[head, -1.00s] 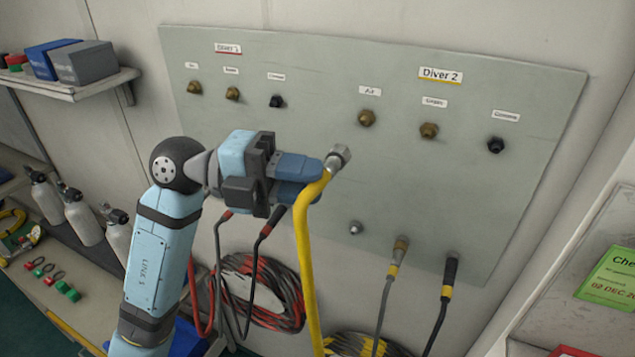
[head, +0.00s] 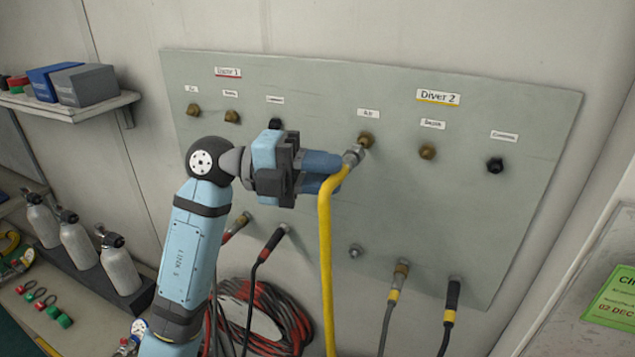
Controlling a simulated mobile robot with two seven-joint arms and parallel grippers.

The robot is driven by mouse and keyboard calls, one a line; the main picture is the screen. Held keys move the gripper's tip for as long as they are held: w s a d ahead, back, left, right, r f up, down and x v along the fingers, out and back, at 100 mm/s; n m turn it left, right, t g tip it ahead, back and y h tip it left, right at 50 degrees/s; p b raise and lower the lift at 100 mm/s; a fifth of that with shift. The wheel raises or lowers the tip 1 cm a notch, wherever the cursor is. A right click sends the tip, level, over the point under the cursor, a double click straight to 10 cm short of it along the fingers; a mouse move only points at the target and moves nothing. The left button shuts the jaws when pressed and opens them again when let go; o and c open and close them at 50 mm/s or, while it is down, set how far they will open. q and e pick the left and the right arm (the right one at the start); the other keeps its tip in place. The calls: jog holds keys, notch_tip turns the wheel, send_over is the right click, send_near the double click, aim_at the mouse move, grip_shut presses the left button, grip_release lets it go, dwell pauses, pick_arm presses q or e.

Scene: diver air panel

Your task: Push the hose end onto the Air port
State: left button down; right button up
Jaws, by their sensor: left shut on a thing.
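My left gripper (head: 332,170) is shut on the yellow hose (head: 326,240) just behind its metal hose end (head: 353,154). The hose end points up and to the right, at the brass Air port (head: 366,140) of Diver 2. In the picture the end meets the lower left of the port. I cannot tell whether they touch or whether the end is seated on it. The Air label (head: 368,113) is above the port. The hose hangs down from the gripper. My right gripper is not in view.
The grey panel (head: 480,240) also bears a second brass port (head: 427,152) and a black Comms port (head: 495,166) to the right. Below are a bare metal stud (head: 355,251) and two hanging hoses with connectors (head: 400,272). Gas bottles (head: 78,245) stand at the left.

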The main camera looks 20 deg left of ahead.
pick_arm(q)
jog(key=shift+w, duration=0.6)
jog(key=shift+r, duration=0.1)
jog(key=shift+w+p, duration=0.4)
jog(key=shift+w, duration=0.75)
dwell(0.9)
jog(key=shift+w+r, duration=0.1)
jog(key=shift+w, duration=0.05)
dwell(0.7)
jog(key=c, duration=0.9)
grip_release()
